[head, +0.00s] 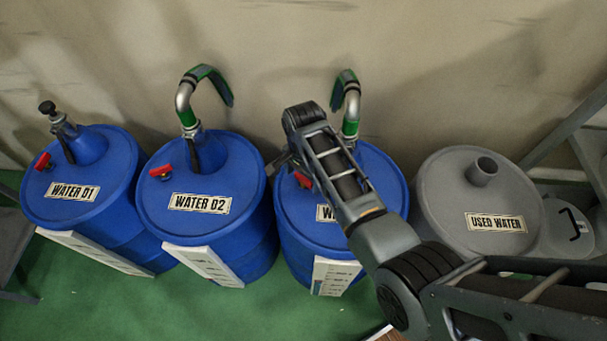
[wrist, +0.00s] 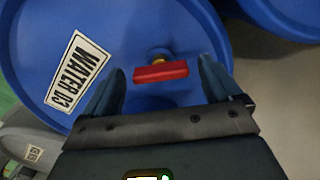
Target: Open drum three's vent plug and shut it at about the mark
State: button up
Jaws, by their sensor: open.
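Drum three is a blue drum (head: 385,183), third from the left in the head view, partly hidden by my arm. Its label (wrist: 77,71) reads WATER D3 in the wrist view. The red vent plug handle (wrist: 161,71) sits on the drum's top on a small yellow fitting. It also shows in the head view (head: 302,180), beside my arm. My gripper (wrist: 160,84) is open above the drum top, with a finger on either side of the red handle and clear space between. A white scale board (head: 336,276) stands at the drum's front; its marks are too small to read.
Blue drums WATER D1 (head: 82,180) and WATER D2 (head: 205,190) stand to the left, each with a red handle. A grey USED WATER drum (head: 450,195) stands at right. A curved pipe (head: 350,105) rises behind drum three. Green floor is open in front.

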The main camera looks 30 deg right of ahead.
aim_at(304, 178)
jog(key=c, duration=1.1)
jog(key=shift+o, duration=0.2)
jog(key=shift+r, duration=0.1)
jog(key=m+p, duration=0.2)
jog(key=m, duration=0.2)
jog(key=shift+r+m+p, duration=0.1)
jog(key=shift+m+p, duration=0.3)
jog(key=m+p, duration=0.1)
jog(key=m, duration=0.4)
jog(key=shift+m+p, duration=0.4)
jog(key=o, duration=1.1)
jog(key=shift+c, duration=0.2)
jog(key=shift+r+p, duration=0.35)
jog(key=shift+r, duration=3.4)
